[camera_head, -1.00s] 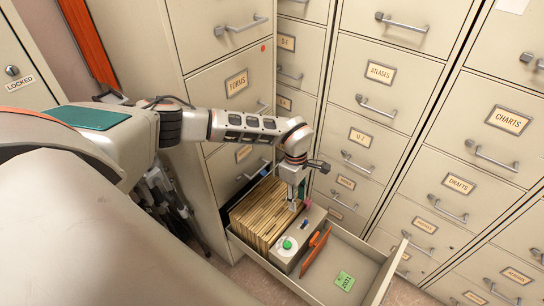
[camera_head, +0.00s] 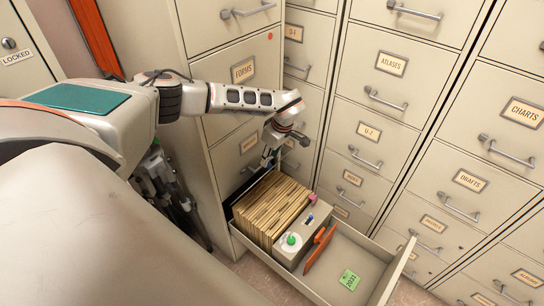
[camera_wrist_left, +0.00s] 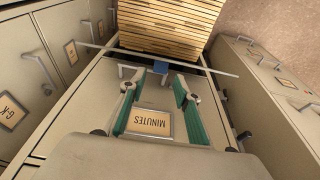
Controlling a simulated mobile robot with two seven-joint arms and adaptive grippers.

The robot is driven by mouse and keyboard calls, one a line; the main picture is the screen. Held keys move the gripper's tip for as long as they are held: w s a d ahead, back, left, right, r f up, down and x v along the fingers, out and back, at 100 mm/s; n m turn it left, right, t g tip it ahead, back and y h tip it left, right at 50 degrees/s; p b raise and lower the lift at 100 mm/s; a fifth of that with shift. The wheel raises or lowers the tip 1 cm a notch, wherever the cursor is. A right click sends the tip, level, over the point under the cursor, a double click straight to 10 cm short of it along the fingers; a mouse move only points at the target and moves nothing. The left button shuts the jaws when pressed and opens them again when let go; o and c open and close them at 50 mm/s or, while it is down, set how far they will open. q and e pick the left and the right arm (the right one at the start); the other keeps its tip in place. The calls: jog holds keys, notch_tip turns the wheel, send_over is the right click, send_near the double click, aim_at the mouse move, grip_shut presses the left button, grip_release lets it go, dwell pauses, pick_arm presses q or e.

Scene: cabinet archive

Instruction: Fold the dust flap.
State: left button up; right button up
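My left gripper (camera_head: 268,158) is at the back of an open drawer (camera_head: 377,255), near the cabinet face. In the left wrist view its green-padded fingers (camera_wrist_left: 155,88) are apart with nothing between them. Beyond the fingertips a small blue tab (camera_wrist_left: 160,67) shows, next to a thin pale edge (camera_wrist_left: 215,72) running across the drawer opening. This may be the dust flap, seen nearly edge-on; I cannot tell for sure. In the head view the gripper hides this place. My right gripper is not in view.
The drawer holds packed folders (camera_head: 268,207), a grey box with a green knob (camera_head: 291,239), an orange panel (camera_head: 318,250) and a green tag (camera_head: 349,280). The wrist view shows a MINUTES label (camera_wrist_left: 149,122) on the cabinet face. Closed cabinets with protruding handles stand right.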

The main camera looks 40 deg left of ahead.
aim_at(269, 165)
pick_arm(q)
jog(key=shift+b+x, duration=0.35)
jog(key=shift+x, duration=0.4)
jog(key=shift+a+f+b, duration=0.1)
jog(key=shift+f+b, duration=0.65)
jog(key=shift+a, duration=0.1)
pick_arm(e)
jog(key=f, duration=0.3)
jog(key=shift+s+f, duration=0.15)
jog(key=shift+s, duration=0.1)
pick_arm(q)
jog(key=shift+f, duration=0.1)
jog(key=shift+f, duration=0.15)
jog(key=c, duration=0.7)
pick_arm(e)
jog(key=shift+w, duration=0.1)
